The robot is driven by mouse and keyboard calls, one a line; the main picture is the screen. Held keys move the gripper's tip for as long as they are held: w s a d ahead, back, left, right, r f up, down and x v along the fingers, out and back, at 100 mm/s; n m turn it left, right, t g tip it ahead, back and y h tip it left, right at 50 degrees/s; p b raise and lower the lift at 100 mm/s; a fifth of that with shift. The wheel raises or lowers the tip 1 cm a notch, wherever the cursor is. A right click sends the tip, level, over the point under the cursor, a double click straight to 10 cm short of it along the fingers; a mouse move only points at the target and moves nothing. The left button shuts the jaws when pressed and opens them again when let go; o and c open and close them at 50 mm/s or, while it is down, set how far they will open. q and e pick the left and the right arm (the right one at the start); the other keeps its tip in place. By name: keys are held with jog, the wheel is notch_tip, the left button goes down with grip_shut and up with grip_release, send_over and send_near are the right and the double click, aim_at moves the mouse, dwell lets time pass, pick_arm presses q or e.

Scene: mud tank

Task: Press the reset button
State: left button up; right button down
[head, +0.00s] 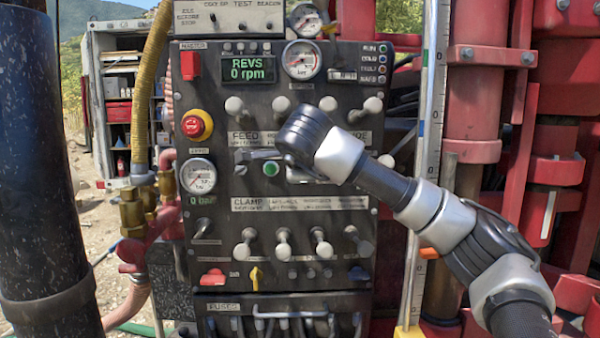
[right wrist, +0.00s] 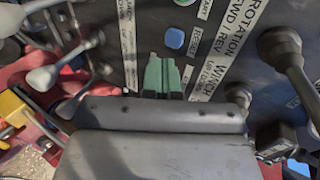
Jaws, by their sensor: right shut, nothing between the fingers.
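The control panel (head: 290,190) stands upright in front of me. In the right wrist view, a blue button (right wrist: 174,38) with a small label beside it, which seems to read RESET, sits on the dark panel face. My right gripper (right wrist: 163,76) is shut and empty, its green fingertips just below the blue button in the picture; I cannot tell whether they touch the panel. In the head view, my right gripper (head: 264,154) reaches the panel middle, just above a green button (head: 271,169). The blue button does not show there, probably hidden behind my wrist. My left gripper is out of view.
Several levers stick out around the buttons, such as one below (head: 283,243) and one above (head: 328,104). A thick dark cylinder (head: 45,170) fills the left edge.

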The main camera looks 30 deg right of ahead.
jog(key=b+v, duration=0.2)
jog(key=v, duration=0.5)
jog(key=shift+s+r, duration=0.15)
jog(key=shift+s+a, duration=0.1)
jog(key=shift+a, duration=0.05)
dwell(0.5)
